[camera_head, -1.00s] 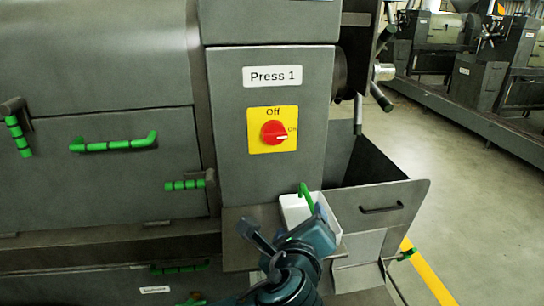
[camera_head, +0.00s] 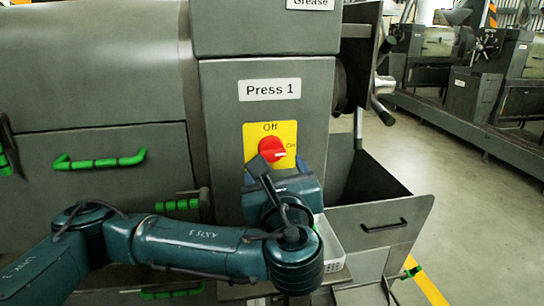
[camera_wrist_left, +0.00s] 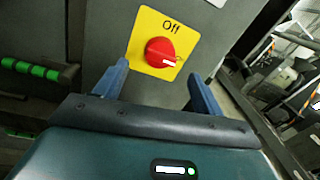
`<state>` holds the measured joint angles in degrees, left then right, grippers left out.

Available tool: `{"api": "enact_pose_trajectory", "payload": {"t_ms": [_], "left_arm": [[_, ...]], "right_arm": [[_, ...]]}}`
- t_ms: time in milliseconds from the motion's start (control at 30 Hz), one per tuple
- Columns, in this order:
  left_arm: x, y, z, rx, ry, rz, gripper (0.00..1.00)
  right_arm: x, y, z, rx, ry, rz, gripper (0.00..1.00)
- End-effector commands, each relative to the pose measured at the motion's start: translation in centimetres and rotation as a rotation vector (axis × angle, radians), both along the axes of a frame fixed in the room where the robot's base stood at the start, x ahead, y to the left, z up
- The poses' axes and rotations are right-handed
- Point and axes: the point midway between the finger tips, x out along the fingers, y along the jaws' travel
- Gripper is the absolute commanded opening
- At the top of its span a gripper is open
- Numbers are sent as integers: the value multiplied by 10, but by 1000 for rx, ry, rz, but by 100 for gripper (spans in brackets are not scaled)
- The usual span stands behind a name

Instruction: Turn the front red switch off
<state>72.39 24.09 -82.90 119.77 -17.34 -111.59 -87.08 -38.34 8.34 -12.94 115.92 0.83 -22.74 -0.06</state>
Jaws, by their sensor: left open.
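The red switch (camera_head: 272,149) is a round knob on a yellow plate (camera_head: 287,130) marked Off at the top and On at the right. It sits on the grey panel under the Press 1 label (camera_head: 270,90). The white mark on the knob points right, toward On. My left gripper (camera_head: 277,170) is open just below and in front of the knob. In the left wrist view the knob (camera_wrist_left: 160,52) shows between and beyond the blue fingers of my gripper (camera_wrist_left: 158,72), with nothing held. The fingers look apart from the knob. My right gripper is not in view.
A white perforated tray (camera_head: 330,250) is partly hidden behind my left wrist. A grey bin (camera_head: 385,215) with a black handle stands to the right. Green handles (camera_head: 100,162) stick out of the machine at the left. Open floor (camera_head: 440,160) lies to the right.

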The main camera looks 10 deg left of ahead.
Motion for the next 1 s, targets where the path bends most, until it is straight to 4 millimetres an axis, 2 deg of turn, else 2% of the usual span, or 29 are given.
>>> {"api": "enact_pose_trajectory", "payload": {"t_ms": [33, 200, 400, 800, 1000], "left_arm": [[12, 5, 2, 2, 2, 7, 69], [43, 15, 2, 0, 2, 4, 69], [65, 21, 0, 0, 3, 1, 69], [71, 23, -1, -1, 3, -2, 69], [71, 23, -1, -1, 3, -2, 52]], "right_arm": [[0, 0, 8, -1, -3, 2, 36], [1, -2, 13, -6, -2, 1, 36], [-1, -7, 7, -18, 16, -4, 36], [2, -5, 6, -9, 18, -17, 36], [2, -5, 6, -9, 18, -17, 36]]}}
